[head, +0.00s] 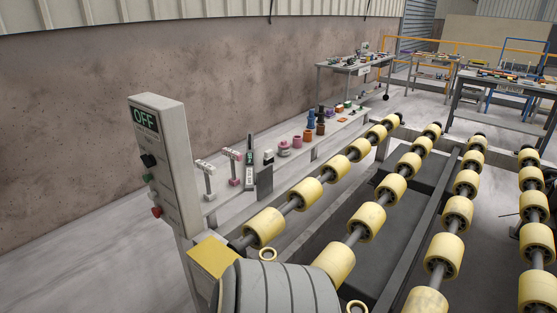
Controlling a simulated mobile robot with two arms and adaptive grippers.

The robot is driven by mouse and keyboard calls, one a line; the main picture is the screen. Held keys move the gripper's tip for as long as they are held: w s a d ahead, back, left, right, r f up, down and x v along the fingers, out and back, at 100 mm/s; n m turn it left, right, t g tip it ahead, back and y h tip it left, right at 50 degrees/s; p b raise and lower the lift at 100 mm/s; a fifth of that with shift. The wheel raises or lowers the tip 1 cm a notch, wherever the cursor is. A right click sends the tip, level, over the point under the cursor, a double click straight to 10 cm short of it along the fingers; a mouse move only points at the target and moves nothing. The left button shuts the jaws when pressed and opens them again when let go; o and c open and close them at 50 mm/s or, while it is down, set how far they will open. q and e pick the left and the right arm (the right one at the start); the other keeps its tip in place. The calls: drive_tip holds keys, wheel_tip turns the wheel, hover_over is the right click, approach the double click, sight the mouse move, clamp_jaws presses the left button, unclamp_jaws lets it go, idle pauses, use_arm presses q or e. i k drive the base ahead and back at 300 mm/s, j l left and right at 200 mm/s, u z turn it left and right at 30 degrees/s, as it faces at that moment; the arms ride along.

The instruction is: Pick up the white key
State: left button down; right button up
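I cannot make out a clear white key in the head view. Two small upright T-shaped pieces stand at the near end of a narrow ledge, behind the grey control box. The left T-shaped piece (209,181) is pale, with a whitish top bar. Neither of my grippers is in view.
A grey control box (160,165) marked OFF stands at left. The ledge (295,160) holds several small coloured items. A conveyor with yellow rollers (369,216) fills the right. A grey ribbed shape (280,290) blocks the bottom. A table (340,68) stands farther back.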

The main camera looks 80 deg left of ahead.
sight(208, 169)
drive_tip(key=u, duration=3.25)
drive_tip(key=z, duration=0.2)
drive_tip(key=i+j+z, duration=0.55)
drive_tip(key=j+z, duration=0.15)
drive_tip(key=z, duration=0.15)
